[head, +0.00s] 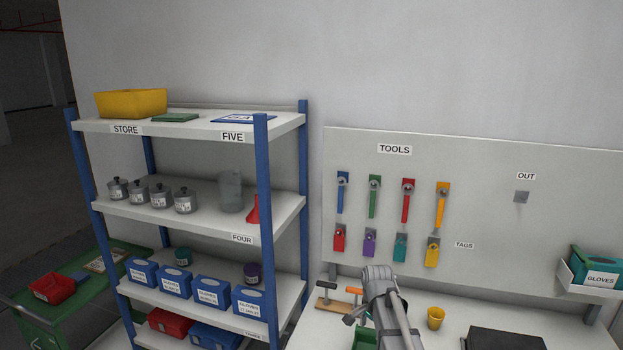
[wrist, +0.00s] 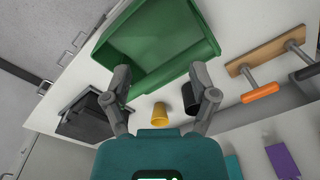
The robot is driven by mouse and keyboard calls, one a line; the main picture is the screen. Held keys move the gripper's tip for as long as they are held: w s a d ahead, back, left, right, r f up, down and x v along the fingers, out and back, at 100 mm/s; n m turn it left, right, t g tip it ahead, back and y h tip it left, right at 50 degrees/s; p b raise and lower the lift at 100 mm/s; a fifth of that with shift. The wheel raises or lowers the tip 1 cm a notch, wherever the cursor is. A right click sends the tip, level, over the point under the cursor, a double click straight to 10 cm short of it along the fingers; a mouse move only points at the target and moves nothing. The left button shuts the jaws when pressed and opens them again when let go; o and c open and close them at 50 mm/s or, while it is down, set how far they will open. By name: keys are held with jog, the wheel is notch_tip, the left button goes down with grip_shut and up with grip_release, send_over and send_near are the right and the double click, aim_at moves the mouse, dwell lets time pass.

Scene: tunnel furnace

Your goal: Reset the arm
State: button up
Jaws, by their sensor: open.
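My gripper (wrist: 161,82) shows in the wrist view with its two grey fingers spread apart and nothing between them. In the head view my grey arm rises in front of the bench at the lower middle, and the fingers cannot be made out there. Beyond the fingers in the wrist view is a green bin (wrist: 190,58); part of it also shows beside my arm in the head view (head: 364,339).
A yellow cup (head: 436,318) and a dark flat box (head: 505,339) stand on the white bench (head: 463,309). A black cup (wrist: 190,98) lies near the right finger. A wooden rack (wrist: 265,50) holds tools. The tool board (head: 480,190) stands behind; a loaded shelf unit (head: 262,180) is left.

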jog(key=s+n, duration=1)
jog(key=s, duration=0.3)
notch_tip(320, 180, down, 10)
jog(key=s+b, duration=0.3)
jog(key=b, duration=0.7)
jog(key=shift+n, duration=0.4)
dwell(0.7)
